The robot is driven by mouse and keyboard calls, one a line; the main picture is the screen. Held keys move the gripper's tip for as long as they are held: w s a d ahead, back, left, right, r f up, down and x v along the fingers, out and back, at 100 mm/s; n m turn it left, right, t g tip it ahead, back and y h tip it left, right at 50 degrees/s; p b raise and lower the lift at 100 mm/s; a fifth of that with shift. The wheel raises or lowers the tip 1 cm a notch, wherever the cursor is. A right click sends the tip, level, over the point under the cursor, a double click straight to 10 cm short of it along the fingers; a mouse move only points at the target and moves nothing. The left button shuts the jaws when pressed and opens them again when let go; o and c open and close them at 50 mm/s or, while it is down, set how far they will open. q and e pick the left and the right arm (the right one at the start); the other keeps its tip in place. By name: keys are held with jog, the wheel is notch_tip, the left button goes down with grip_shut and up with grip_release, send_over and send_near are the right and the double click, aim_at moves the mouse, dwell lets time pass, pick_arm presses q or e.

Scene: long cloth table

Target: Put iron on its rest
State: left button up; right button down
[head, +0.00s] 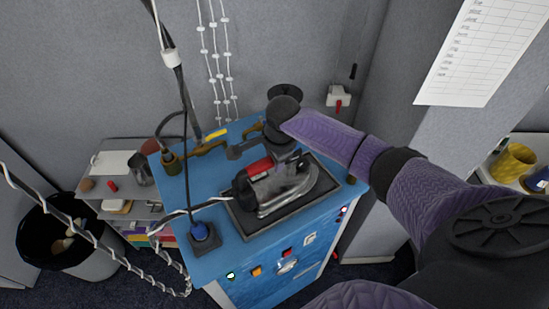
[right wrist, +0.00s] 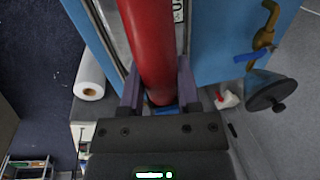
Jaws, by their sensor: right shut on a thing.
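The iron (head: 288,192) has a grey metal body, a dark rear end and a red handle (head: 259,167). In the head view it appears over a dark rectangular rest (head: 238,226) on the blue cabinet top. I cannot tell whether its sole touches the rest or is slightly above it. My right gripper (head: 274,160) comes down from above and is shut on the red handle. In the right wrist view the handle (right wrist: 151,40) runs between the two fingers (right wrist: 159,92). My arm partly hides the handle. My left gripper is not in view.
Cords hang at the left. A shelf (head: 115,185) and a bin (head: 65,250) stand further left. Walls are close behind.

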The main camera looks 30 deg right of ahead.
jog(key=shift+f+b, duration=0.4)
jog(key=shift+f, duration=0.45)
dwell(0.6)
jog(key=shift+c, duration=1.2)
grip_release()
